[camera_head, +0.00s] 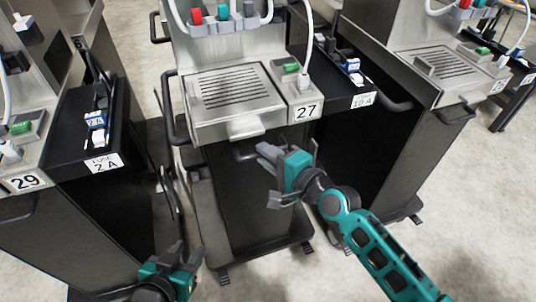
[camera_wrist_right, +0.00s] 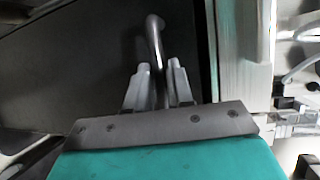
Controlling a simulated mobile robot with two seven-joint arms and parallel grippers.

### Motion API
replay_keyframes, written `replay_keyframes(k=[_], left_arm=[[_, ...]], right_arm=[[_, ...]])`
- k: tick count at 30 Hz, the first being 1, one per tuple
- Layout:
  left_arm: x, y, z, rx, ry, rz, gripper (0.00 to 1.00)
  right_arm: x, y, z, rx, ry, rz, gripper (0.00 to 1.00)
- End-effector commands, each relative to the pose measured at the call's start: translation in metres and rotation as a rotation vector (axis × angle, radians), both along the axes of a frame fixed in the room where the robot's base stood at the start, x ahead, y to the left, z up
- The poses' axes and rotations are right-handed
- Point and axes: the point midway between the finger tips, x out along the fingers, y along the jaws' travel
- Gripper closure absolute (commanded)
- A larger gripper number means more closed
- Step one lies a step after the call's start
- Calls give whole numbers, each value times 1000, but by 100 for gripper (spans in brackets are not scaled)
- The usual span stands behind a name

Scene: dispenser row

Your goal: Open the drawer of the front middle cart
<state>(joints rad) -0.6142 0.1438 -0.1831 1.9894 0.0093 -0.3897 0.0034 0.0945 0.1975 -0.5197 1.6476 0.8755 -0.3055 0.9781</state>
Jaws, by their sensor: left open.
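The front middle cart, labelled 27 (camera_head: 307,112), has a grey metal top with a slotted tray (camera_head: 228,88) and a dark front panel (camera_head: 240,205) below. A dark bar handle (camera_head: 245,152) sits high on that front, just under the top. My right gripper (camera_head: 268,155) is at this handle, coming from the right. In the right wrist view the curved handle bar (camera_wrist_right: 155,45) runs between the two fingers of my right gripper (camera_wrist_right: 158,75); whether they press on it is unclear. My left gripper (camera_head: 175,255) is open and empty, low at the left front of the cart.
A cart labelled 29 (camera_head: 24,182) stands at the left and another cart (camera_head: 440,65) at the right. Black side shelves, one labelled "Fuse 2 A" (camera_head: 103,163), lie between them. Bare floor (camera_head: 330,255) shows in front of the middle cart.

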Motion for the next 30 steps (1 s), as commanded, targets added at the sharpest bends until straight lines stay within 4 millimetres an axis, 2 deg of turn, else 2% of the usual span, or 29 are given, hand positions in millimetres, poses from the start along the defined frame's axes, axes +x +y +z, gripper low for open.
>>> replay_keyframes(k=[1,6,23,30], left_arm=[[0,0,0,1,-1,-1,57],[1,0,0,1,-1,-1,57],[1,1,1,2,-3,-2,57],[1,1,5,4,-5,-1,57]], right_arm=[[0,0,0,0,0,0,84],[0,0,0,0,0,0,100],[-1,-1,0,-1,1,0,100],[-7,-2,-1,-2,2,1,100]])
